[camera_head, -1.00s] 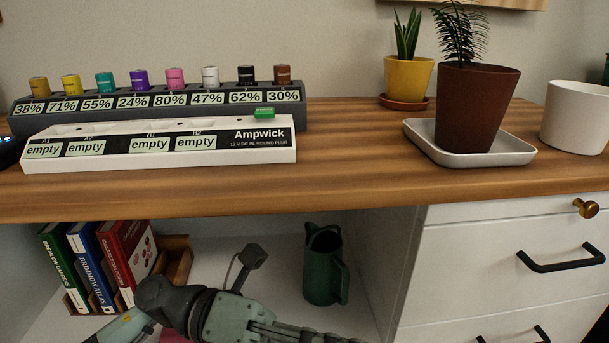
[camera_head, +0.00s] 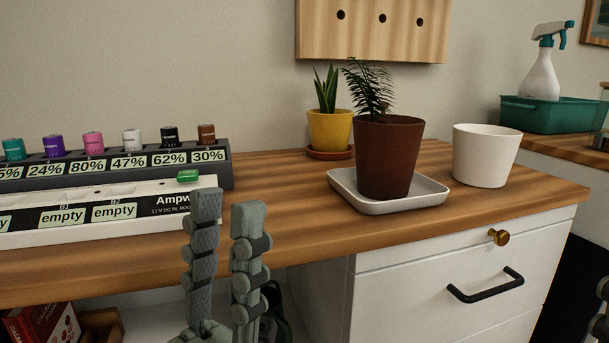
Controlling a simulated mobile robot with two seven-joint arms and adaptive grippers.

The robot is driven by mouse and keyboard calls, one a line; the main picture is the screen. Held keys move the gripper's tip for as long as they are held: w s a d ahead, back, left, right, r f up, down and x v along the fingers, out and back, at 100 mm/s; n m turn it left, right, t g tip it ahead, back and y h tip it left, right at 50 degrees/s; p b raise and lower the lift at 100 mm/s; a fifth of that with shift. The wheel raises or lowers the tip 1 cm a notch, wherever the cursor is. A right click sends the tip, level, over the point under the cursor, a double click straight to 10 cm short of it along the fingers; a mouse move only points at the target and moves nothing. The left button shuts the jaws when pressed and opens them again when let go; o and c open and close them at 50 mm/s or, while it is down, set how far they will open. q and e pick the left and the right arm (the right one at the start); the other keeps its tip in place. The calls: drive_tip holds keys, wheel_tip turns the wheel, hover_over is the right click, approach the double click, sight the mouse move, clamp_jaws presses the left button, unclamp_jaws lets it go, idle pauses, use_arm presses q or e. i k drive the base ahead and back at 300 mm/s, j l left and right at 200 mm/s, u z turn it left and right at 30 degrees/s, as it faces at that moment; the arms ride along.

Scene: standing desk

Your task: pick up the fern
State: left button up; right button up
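The fern (camera_head: 371,92) stands in a brown-red pot (camera_head: 388,158) on a square white tray (camera_head: 436,194) on the desk. Its dark fronds lean to the left above the pot rim. My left gripper (camera_head: 228,212) is in front of the desk's front edge, left of and nearer than the fern pot. Its two fingers point up, apart, with nothing between them. Part of my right gripper (camera_head: 600,320) shows at the lower right edge, cut off by the frame, so its fingers cannot be judged.
A yellow pot (camera_head: 330,130) with a spiky plant stands behind the fern. An empty-looking white pot (camera_head: 484,156) is to its right. The battery rack (camera_head: 226,172) and white charger (camera_head: 140,186) are at left. A drawer handle (camera_head: 486,288) juts out below.

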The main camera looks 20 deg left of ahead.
sight(387, 147)
drive_tip(key=k, duration=0.5)
drive_tip(key=i+l+u, duration=0.15)
drive_tip(key=l, duration=0.4)
drive_tip(key=i+l+u, duration=0.1)
drive_tip(key=l, duration=0.45)
drive_tip(key=i+l+u, duration=0.15)
drive_tip(key=l, duration=0.45)
drive_tip(key=i+l+u, duration=0.15)
drive_tip(key=l, duration=0.45)
drive_tip(key=i+l+u, duration=0.15)
drive_tip(key=l, duration=0.45)
drive_tip(key=k, duration=0.05)
